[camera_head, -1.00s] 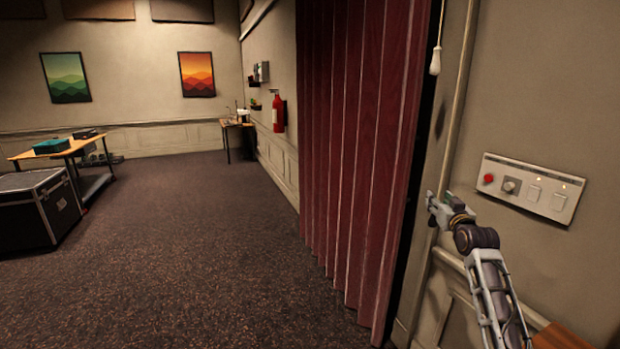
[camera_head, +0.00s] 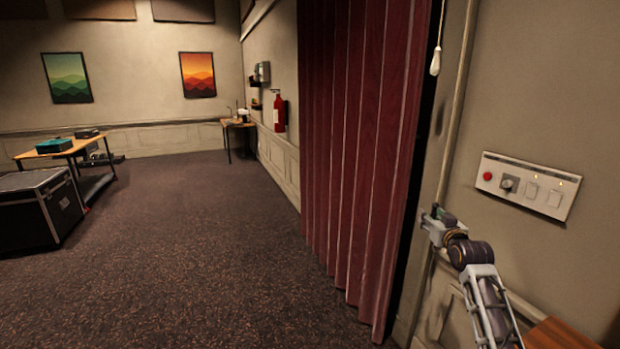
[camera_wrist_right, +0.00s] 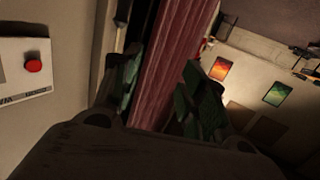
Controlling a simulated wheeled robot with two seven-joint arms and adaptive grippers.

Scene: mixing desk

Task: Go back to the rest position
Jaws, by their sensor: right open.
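My right gripper (camera_head: 437,217) is at the right of the head view, in front of the wall beside the red curtain (camera_head: 365,150). It stands left of and below the wall switch panel (camera_head: 528,184). In the right wrist view the two green-padded fingers of my right gripper (camera_wrist_right: 163,88) are apart, with nothing between them but the curtain (camera_wrist_right: 172,60) in the background. The panel's red button (camera_wrist_right: 33,67) shows at the left there, away from the fingers. My left gripper is in neither view.
A pull cord with a white handle (camera_head: 435,62) hangs above my right gripper. A wooden surface (camera_head: 558,334) is at the bottom right. A black case (camera_head: 38,212) and a desk (camera_head: 55,149) stand at the left. The carpet (camera_head: 190,240) between is clear.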

